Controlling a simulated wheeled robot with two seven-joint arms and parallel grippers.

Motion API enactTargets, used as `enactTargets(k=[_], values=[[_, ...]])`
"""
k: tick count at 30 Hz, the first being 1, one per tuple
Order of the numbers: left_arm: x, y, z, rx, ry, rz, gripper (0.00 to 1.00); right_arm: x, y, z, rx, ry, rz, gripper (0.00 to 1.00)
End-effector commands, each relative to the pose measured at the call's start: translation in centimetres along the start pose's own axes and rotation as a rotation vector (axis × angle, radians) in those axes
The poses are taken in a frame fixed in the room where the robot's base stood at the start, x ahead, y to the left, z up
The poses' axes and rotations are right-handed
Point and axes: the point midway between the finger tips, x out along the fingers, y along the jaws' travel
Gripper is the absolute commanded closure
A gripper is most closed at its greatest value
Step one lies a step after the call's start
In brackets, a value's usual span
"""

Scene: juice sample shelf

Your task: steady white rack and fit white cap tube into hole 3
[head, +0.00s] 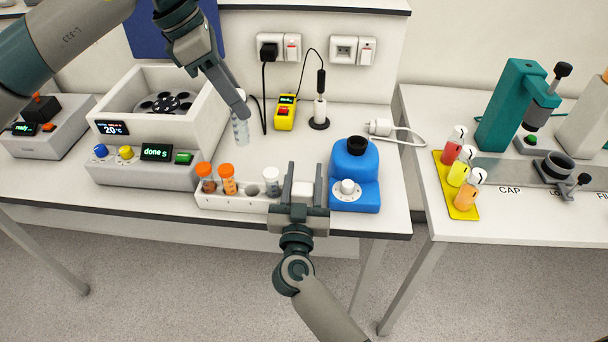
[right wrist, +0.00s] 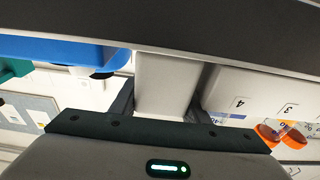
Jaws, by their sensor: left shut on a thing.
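The white rack (head: 235,204) stands near the table's front edge. Two orange-capped tubes (head: 206,178) (head: 228,180) are in its left holes, then comes an empty hole (head: 252,190), then a white-capped tube (head: 272,182). My left gripper (head: 241,108) is shut on another white-capped tube (head: 240,131), which hangs roughly upright behind the rack; the fingers mostly hide its cap. My right gripper (head: 303,180) is at the rack's right end, its fingers apart on either side of a white block. The right wrist view shows this block (right wrist: 165,85) between the fingers, beside labels 4 and 3.
A blue device (head: 355,175) stands close to the right of my right gripper. A grey-white machine (head: 140,172) is at the left, with a yellow meter (head: 285,113) behind. Bare tabletop lies between the rack and the meter. Juice bottles (head: 458,172) are on the other table.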

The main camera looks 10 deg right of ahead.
Motion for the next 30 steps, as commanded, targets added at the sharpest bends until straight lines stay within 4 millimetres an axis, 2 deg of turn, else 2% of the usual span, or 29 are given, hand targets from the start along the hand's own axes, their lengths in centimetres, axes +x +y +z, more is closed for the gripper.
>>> enactTargets(k=[1,2,8,21,24,30], values=[[0.0,0.0,0.0,0.000,0.000,0.000,0.95,0.0,0.0,0.0,0.000,0.000,0.000,0.82],[0.0,0.0,0.0,0.000,0.000,0.000,0.95,0.0,0.0,0.0,0.000,0.000,0.000,0.89],[0.6,0.0,-0.2,0.000,0.000,-0.001,0.95,0.0,0.0,0.0,0.000,0.000,-0.001,0.89],[7.6,0.0,-3.1,0.001,-0.006,-0.001,0.95,0.0,0.0,0.0,0.000,0.000,0.000,0.89],[8.3,0.0,-3.4,0.001,-0.007,-0.001,0.95,0.0,0.0,0.0,0.000,0.000,-0.001,0.89],[8.4,0.0,-3.4,0.002,-0.006,0.001,0.95,0.0,0.0,0.0,0.000,0.000,-0.001,0.89]])
